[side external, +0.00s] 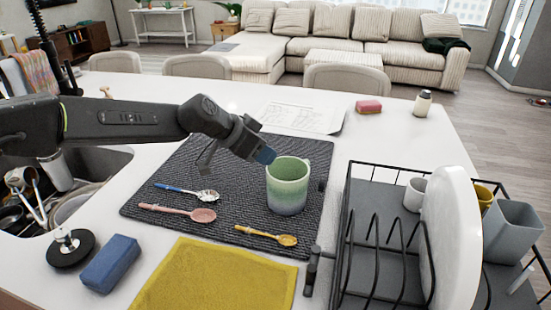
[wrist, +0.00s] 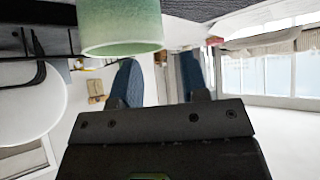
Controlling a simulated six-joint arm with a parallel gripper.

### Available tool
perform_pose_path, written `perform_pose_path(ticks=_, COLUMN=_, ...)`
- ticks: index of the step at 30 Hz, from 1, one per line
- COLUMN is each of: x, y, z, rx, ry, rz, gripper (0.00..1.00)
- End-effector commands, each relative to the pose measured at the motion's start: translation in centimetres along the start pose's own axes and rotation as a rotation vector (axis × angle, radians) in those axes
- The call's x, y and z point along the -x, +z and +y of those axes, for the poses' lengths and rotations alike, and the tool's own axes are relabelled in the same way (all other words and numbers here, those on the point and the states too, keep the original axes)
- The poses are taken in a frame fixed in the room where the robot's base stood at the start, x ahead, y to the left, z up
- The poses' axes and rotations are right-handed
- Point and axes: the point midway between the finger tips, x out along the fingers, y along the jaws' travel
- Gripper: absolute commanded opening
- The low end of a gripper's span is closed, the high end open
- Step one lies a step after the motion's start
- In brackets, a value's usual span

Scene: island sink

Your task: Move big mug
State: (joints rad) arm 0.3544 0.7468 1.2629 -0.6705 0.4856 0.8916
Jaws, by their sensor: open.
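The big mug (side external: 287,187) is green at the top and blue-grey at the base. It stands upright on the dark textured mat (side external: 180,170). My gripper (side external: 258,156) is open at the mug's upper left, with a blue fingertip close to the rim; the side view does not show clearly whether they touch. In the wrist view the mug (wrist: 120,25) fills the top, just beyond the two blue fingers of my gripper (wrist: 158,80). Nothing shows between the fingers in that view.
Three spoons lie on the mat: blue-handled (side external: 188,191), pink (side external: 178,211) and yellow (side external: 267,236). A black dish rack (side external: 346,245) with a white plate (side external: 452,235) stands right of the mug. A yellow cloth (side external: 215,278) and blue sponge (side external: 110,263) lie in front.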

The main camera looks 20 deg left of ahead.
Motion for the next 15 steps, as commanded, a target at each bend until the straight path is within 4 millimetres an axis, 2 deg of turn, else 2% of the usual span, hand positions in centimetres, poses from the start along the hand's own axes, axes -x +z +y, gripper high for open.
perform_pose_path(ticks=1, x=-1.1, y=0.1, z=0.0, rx=-0.001, ry=0.001, rz=-0.002, gripper=0.41)
perform_pose_path(ticks=6, x=-3.8, y=0.1, z=0.0, rx=-0.001, ry=0.000, rz=-0.001, gripper=0.41)
perform_pose_path(ticks=15, x=-5.7, y=0.0, z=0.0, rx=0.000, ry=0.000, rz=0.001, gripper=0.41)
